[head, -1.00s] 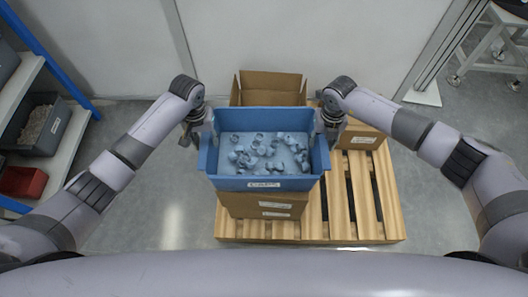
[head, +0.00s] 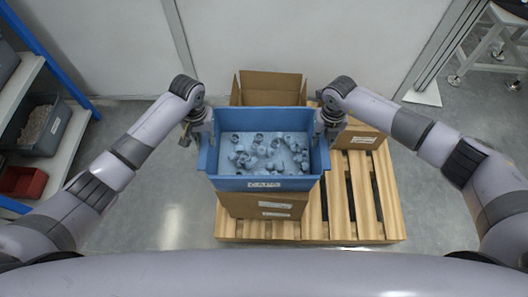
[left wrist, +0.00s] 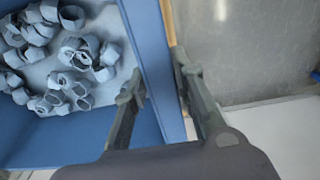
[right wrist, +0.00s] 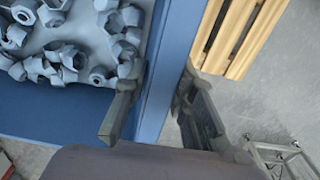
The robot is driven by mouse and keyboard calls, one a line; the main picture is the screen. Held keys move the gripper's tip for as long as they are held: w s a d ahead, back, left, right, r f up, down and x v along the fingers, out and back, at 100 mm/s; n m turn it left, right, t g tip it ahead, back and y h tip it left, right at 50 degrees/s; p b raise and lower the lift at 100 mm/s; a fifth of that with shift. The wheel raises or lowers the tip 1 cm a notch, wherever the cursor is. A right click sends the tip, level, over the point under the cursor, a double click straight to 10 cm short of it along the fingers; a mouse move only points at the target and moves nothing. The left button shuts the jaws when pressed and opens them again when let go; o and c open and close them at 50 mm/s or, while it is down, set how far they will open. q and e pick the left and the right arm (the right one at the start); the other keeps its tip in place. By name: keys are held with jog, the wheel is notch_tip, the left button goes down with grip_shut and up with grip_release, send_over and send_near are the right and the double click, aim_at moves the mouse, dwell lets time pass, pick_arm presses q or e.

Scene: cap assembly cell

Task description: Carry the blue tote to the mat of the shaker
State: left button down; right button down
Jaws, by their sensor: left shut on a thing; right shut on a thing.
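The blue tote (head: 225,184) is in the middle of the head view, over cardboard boxes on a pallet. It holds many loose grey-blue caps (head: 265,150), and its front label reads CAPS. My left gripper (head: 207,127) is shut on its left wall; the left wrist view shows the wall (left wrist: 158,70) between the fingers. My right gripper (head: 322,124) is shut on its right wall, also between the fingers in the right wrist view (right wrist: 163,80). The tote looks about level. I cannot tell whether its underside touches the box below. No shaker or mat is seen.
A wooden pallet (head: 345,222) carries a cardboard box (head: 275,207) below the tote, an open one (head: 270,80) behind and another at right. A shelf (head: 62,150) with bins stands left, a wheeled frame (head: 490,50) upper right. Bare floor lies left of the pallet.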

pick_arm(q)
jog(key=shift+w+r, duration=0.1)
pick_arm(e)
jog(key=shift+w+r, duration=0.1)
jog(key=shift+r, duration=0.05)
